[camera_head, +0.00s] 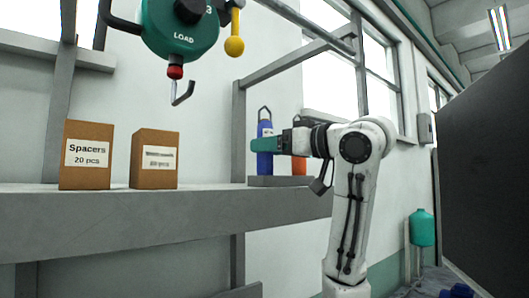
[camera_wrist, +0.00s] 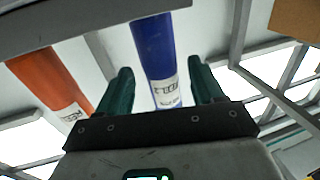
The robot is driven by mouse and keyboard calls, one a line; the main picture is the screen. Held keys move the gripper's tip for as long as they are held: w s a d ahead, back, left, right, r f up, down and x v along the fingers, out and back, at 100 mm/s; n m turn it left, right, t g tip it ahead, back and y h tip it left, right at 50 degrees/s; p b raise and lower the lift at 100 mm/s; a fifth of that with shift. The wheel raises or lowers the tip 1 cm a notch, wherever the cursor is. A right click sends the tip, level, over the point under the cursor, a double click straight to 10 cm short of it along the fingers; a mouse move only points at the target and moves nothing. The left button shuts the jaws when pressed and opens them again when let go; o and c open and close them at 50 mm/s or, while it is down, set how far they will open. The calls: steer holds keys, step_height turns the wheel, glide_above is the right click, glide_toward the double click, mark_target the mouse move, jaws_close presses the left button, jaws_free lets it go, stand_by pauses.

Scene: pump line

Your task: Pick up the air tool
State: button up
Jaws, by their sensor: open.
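A blue cylinder (camera_head: 265,162) with a white label and a dark loop on top stands upright on a low grey base (camera_head: 272,181) on the shelf. It appears to be the air tool, but its label is too small to read surely. My gripper (camera_head: 256,145) is at its mid-height, with a teal finger covering part of it. In the wrist view the blue cylinder (camera_wrist: 153,45) lies between the two open green fingers of my gripper (camera_wrist: 160,75), with gaps on both sides. An orange cylinder (camera_head: 299,166) stands to its right, partly hidden by my arm; it also shows in the wrist view (camera_wrist: 50,80).
Two cardboard boxes, a Spacers box (camera_head: 87,155) and another (camera_head: 155,159), stand left on the grey shelf (camera_head: 130,225). A green hoist (camera_head: 180,30) with a hook hangs above. A yellow knob (camera_head: 234,46) hangs beside it. The shelf between boxes and base is clear.

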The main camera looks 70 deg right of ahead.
steer(key=p+x, duration=0.1)
steer(key=x, duration=0.3)
steer(key=shift+r, duration=0.1)
steer(key=shift+c, duration=0.2)
jaws_close()
stand_by(0.3)
steer(key=shift+a, duration=0.1)
